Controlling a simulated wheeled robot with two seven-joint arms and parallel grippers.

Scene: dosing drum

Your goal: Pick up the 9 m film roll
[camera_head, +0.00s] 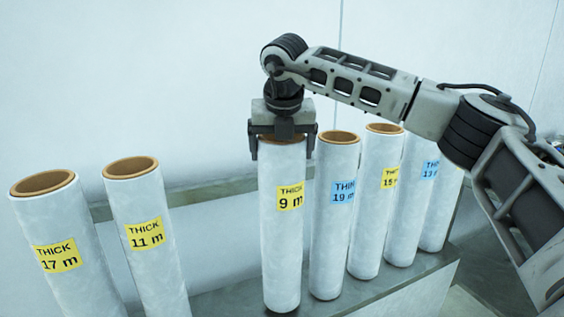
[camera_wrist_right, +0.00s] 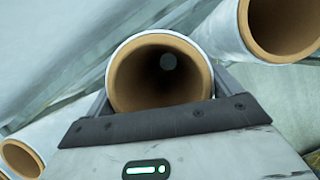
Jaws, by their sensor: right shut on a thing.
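The 9 m film roll (camera_head: 281,245) is a white upright tube with a brown core and a yellow "THICK 9 m" label, standing in the middle of the row in the head view. My right gripper (camera_head: 282,150) comes down from above and is shut on the top of this roll, a finger on each side. In the right wrist view the roll's open brown core (camera_wrist_right: 160,75) lies between the fingers of my right gripper (camera_wrist_right: 160,110). I cannot tell whether the roll's base touches the shelf. My left gripper is not in view.
The thin 19 m roll (camera_head: 333,240) stands close on the right, with the 15 m roll (camera_head: 374,220), a 13 m roll (camera_head: 413,205) and another beyond. On the left, past a gap, stand the 11 m roll (camera_head: 150,260) and 17 m roll (camera_head: 60,230). The grey shelf (camera_head: 385,290) runs beneath.

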